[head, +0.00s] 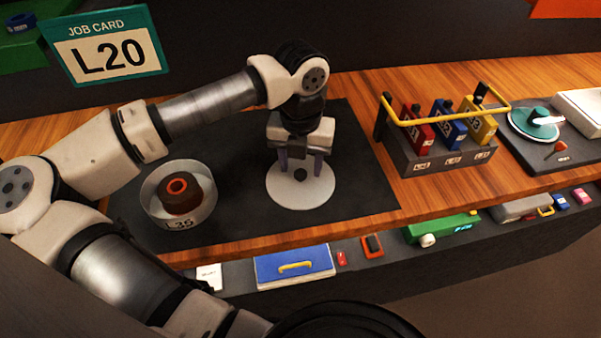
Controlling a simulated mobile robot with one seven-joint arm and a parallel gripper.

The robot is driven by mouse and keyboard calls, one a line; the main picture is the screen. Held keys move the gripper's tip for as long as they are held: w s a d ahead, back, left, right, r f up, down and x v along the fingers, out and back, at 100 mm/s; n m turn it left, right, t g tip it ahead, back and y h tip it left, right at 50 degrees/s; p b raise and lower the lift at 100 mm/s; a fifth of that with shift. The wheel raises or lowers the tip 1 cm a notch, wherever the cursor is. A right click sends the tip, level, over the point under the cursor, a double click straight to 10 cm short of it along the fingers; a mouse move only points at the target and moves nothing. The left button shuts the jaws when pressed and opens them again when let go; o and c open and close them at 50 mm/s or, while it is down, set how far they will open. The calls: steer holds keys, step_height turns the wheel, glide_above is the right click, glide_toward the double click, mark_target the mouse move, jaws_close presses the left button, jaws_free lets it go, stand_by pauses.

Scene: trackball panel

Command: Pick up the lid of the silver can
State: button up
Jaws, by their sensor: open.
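A round silver-grey lid (301,196) with a small dark knob lies flat on the black mat. A silver can (179,222) marked L35 stands open to its left, with a dark brown piece (184,200) bearing an orange ring inside. My gripper (300,164) points down over the lid, its two fingers apart on either side of the knob. The fingers look empty. I cannot tell whether the fingertips touch the lid.
A grey rack (437,162) with a yellow handle holds red, blue and yellow tagged pieces at the right. A teal turntable (533,122) is further right. A job card (107,47) reads L20. The mat's right part is clear. A lower shelf holds a blue case (294,266).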

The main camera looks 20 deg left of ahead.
steer(key=shift+f, duration=0.9)
steer(key=shift+c, duration=0.3)
steer(key=c, duration=1)
steer(key=shift+r, duration=0.15)
